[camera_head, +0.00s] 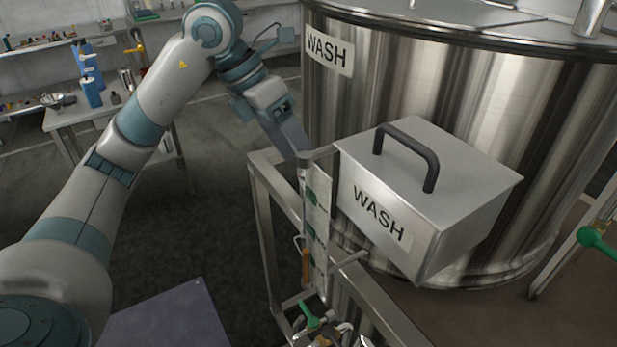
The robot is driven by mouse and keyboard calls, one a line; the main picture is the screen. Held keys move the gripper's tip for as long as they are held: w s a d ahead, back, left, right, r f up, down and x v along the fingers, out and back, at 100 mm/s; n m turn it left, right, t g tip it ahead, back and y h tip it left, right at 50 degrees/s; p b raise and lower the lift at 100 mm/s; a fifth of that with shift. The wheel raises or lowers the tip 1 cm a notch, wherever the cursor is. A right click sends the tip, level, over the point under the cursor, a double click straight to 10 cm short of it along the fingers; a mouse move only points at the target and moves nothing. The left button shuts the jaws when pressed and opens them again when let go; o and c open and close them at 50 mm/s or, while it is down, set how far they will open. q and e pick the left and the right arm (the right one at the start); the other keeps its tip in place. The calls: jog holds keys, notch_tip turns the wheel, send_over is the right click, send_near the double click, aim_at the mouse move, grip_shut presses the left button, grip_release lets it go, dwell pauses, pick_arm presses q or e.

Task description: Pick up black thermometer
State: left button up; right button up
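My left arm reaches in from the left, and its gripper (292,138) points down at the top of a metal frame beside the large WASH tank (400,110). The fingers are seen edge-on, so I cannot tell whether they are open or shut, or whether anything is between them. They overlap the upper end of an upright metal piece (316,205) with green markings; contact is unclear. I cannot make out a black thermometer. My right gripper is not in view.
A metal WASH box (425,195) with a black handle (410,150) stands right of the gripper, against the tank. Green-handled valves (312,316) and pipes sit low on the metal frame (262,190). A bench (85,112) with blue items (90,78) is at the back left. Open floor lies between.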

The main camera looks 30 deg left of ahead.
pick_arm(q)
jog(key=shift+f, duration=0.1)
dwell(0.3)
jog(key=p+x, duration=0.2)
jog(key=x, duration=0.2)
jog(key=shift+p, duration=0.4)
jog(key=shift+w+d+f, duration=0.15)
jog(key=shift+d+f, duration=0.05)
jog(key=shift+f, duration=0.3)
jog(key=shift+c, duration=0.6)
jog(key=c, duration=1.4)
jog(key=shift+o, duration=0.2)
jog(key=shift+r, duration=0.1)
